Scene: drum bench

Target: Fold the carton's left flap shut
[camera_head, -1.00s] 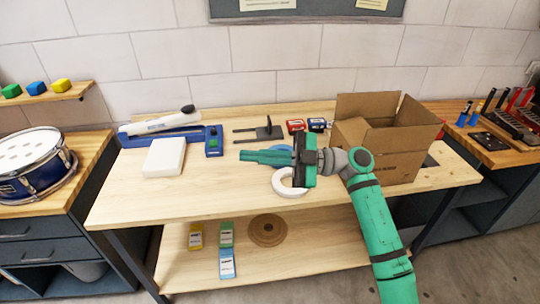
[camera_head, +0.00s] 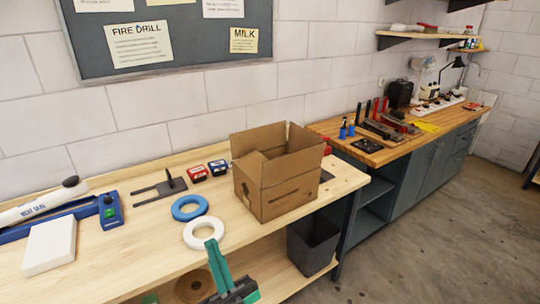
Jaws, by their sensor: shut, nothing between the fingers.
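The brown cardboard carton (camera_head: 282,192) stands on the wooden bench near its right end. Its top is open, with several flaps standing up or leaning outward. A flap on the left side (camera_head: 247,167) stands up beside the taller back flap (camera_head: 259,138). The inside of the carton is mostly hidden by the flaps. My gripper (camera_head: 213,245) is at the bottom middle of the view, with its green fingers together and pointing up. It is shut and empty, in front of the bench edge, apart from the carton and to its lower left.
A white ring (camera_head: 190,240) and a blue ring (camera_head: 175,212) lie left of the carton. A grey bin (camera_head: 313,240) stands below the bench's right end. A tool counter (camera_head: 370,155) adjoins at right.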

